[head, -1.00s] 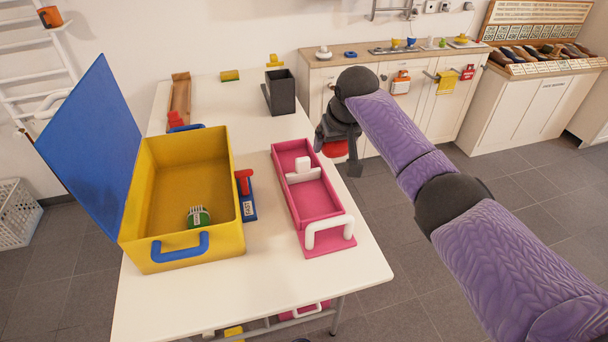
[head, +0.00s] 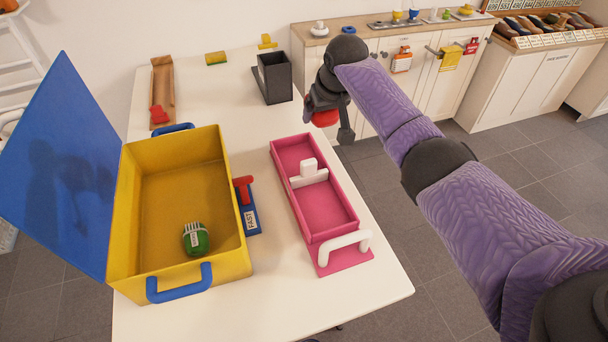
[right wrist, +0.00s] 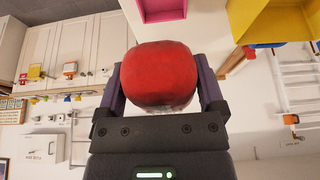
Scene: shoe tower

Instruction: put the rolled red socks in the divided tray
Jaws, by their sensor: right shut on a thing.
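The rolled red socks (right wrist: 160,75) fill the space between the fingers of my right gripper in the right wrist view. My right gripper (head: 328,122) is shut on them; in the head view the red socks (head: 325,118) show partly behind its dark fingers, beyond the table's right edge. The pink divided tray (head: 347,199) lies on the table, left of and nearer than the gripper. It has a white divider piece and a white handle, and its compartments look empty. My left gripper is not in view.
A yellow box (head: 125,235) with a raised blue lid (head: 60,160) stands left of the tray, with a green brush (head: 196,240) inside. A red-handled blue item (head: 247,205) lies between them. A black holder (head: 273,78) stands at the back right. The table's front is clear.

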